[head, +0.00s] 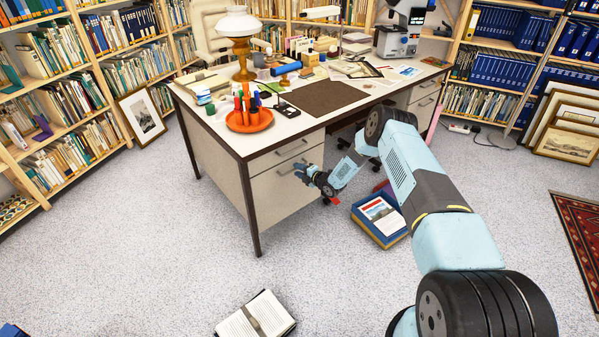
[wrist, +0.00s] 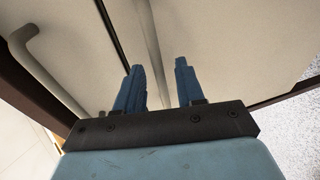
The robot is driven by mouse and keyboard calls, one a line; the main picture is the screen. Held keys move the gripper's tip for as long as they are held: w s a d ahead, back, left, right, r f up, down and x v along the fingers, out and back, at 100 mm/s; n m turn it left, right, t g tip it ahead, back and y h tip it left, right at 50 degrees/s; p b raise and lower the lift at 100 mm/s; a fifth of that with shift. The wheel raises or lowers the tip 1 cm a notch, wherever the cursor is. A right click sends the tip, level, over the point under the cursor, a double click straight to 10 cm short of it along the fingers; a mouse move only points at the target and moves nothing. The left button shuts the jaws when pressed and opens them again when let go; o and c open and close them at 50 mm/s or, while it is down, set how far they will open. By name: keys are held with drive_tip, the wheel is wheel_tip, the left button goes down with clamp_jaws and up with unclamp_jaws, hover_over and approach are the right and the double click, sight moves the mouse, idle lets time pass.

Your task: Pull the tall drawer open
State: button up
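The tall drawer (head: 275,195) is the lower front in the desk's near pedestal, beneath a shallower drawer (head: 268,160). It looks shut, flush with the pedestal. My gripper (head: 299,172) is at the tall drawer's handle, near the right part of its front. In the wrist view, my gripper's two blue fingers (wrist: 160,85) are apart and point at the drawer front. The tall drawer's pale bar handle (wrist: 150,45) runs lengthwise in line with the gap between them. I cannot tell whether the fingers touch it. The shallower drawer's handle (wrist: 45,70) is to the left.
The desk (head: 215,120) holds a lamp, an orange dish of pens (head: 250,120) and papers. A blue box (head: 380,218) lies on the floor right of the pedestal. An open book (head: 257,318) lies in front. The floor before the drawer is clear.

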clamp_jaws()
idle(0.3)
drive_tip(key=shift+f, duration=0.1)
